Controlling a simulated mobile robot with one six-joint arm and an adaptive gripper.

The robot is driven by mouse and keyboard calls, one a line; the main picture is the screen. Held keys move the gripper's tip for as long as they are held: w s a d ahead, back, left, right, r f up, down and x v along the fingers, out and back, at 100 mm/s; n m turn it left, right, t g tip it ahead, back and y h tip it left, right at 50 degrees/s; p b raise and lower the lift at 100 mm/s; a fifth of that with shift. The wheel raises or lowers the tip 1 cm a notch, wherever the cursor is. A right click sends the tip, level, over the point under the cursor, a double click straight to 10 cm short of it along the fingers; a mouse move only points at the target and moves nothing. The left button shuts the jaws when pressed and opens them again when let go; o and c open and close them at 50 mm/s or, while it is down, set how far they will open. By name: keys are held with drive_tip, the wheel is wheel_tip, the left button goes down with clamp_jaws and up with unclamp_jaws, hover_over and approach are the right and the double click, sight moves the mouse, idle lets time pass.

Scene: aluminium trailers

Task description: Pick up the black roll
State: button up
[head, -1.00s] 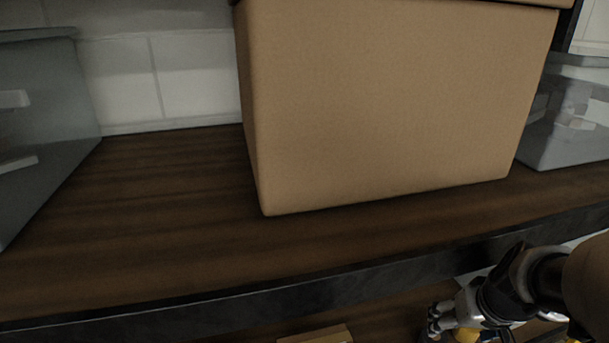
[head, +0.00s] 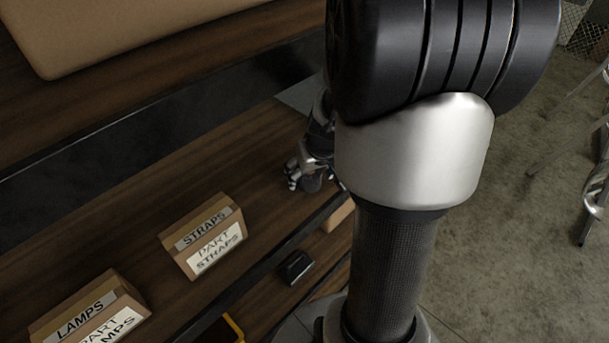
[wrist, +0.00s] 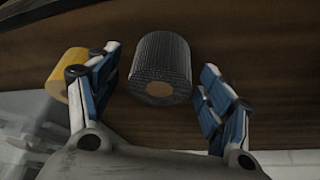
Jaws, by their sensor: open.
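The black roll (wrist: 162,62) shows in the wrist view as a ribbed dark cylinder with a tan core at its near end. It lies on the dark brown wooden shelf. My gripper (wrist: 159,74) is open, with a blue-padded finger to either side of the roll and a visible gap on both sides. In the head view my gripper (head: 308,172) is over the shelf, partly hidden behind my arm. I cannot clearly make out the black roll there.
A yellow roll (wrist: 64,72) lies just beyond my left finger in the wrist view. Boxes labelled STRAPS (head: 205,237) and LAMPS (head: 90,315) stand on the shelf in the head view. A dark upper shelf edge (head: 165,120) and a large cardboard box (head: 100,30) are above.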

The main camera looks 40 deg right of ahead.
drive_tip(key=shift+w+f, duration=0.1)
drive_tip(key=shift+f, duration=0.2)
drive_tip(key=shift+c, duration=0.3)
drive_tip(key=shift+r, duration=0.1)
drive_tip(key=c, duration=1.1)
drive_tip(key=shift+r, duration=0.15)
drive_tip(key=shift+c, duration=0.2)
